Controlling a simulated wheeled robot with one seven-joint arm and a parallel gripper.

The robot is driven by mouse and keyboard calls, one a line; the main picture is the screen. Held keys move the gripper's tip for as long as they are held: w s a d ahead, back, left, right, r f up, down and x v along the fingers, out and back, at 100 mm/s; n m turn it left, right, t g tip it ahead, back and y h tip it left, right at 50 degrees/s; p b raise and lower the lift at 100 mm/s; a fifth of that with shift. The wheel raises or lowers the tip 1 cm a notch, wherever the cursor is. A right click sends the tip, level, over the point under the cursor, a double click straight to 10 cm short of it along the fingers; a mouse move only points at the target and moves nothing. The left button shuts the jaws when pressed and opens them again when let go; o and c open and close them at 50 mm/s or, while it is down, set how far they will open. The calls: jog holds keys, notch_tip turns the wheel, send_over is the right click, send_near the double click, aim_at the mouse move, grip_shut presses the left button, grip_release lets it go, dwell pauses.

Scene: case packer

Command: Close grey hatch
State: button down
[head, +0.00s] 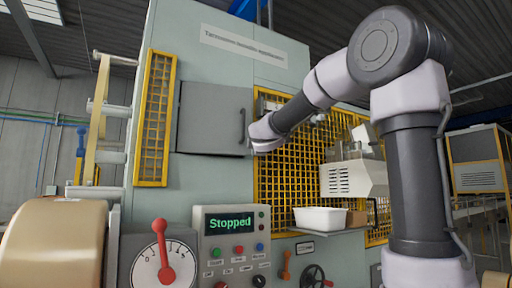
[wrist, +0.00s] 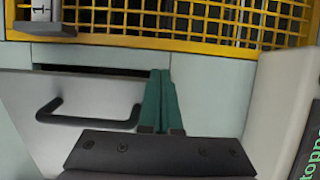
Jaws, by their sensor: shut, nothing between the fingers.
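The grey hatch (head: 208,117) is on the front of the pale green machine in the head view, with a dark bar handle (head: 242,127) near its right edge. It also fills the left of the wrist view (wrist: 30,100), with its handle (wrist: 85,118) there. A dark gap shows along the hatch's edge in the wrist view, so it looks slightly ajar. My gripper (wrist: 161,75) is shut and empty, its green fingers together beside the hatch's edge, near the handle. I cannot tell whether they touch it. In the head view my wrist hides the fingers.
Yellow mesh guards (head: 290,165) stand right of the hatch, another (head: 155,118) left of it. Below are a control panel (head: 232,240) reading "Stopped" and a red lever (head: 163,250). A white bin (head: 320,218) sits on a shelf at right.

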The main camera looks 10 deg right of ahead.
jog(key=shift+w, duration=2.5)
jog(key=shift+s, duration=0.1)
